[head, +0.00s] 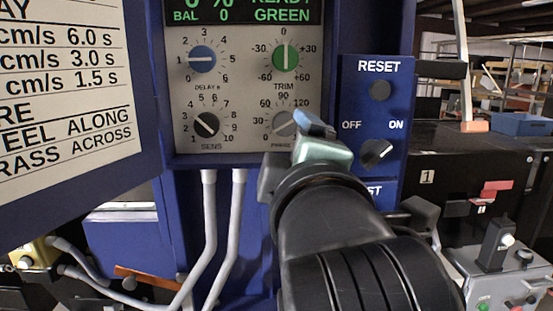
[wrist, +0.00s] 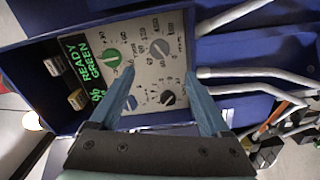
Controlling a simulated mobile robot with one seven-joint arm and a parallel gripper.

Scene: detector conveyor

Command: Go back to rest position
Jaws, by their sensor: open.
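My gripper (head: 303,148) is in front of the lower right part of the blue control cabinet's panel (head: 243,110), partly covering the grey phase knob (head: 284,122). In the wrist view my gripper's (wrist: 161,82) two fingers are spread apart with nothing between them. The grey phase knob (wrist: 159,49) shows beyond the fingertips, apart from them. The black sens knob (wrist: 167,98) shows between the fingers. The green trim knob (wrist: 113,60) is near the left finger. The blue delay knob (head: 203,58) shows clear in the head view.
A blue box with a reset button (head: 379,89) and an off/on knob (head: 376,152) is close right of my gripper. A white chart (head: 65,85) is at left. Pale conduits (head: 208,220) run below the panel. A grey control box (head: 505,265) stands lower right.

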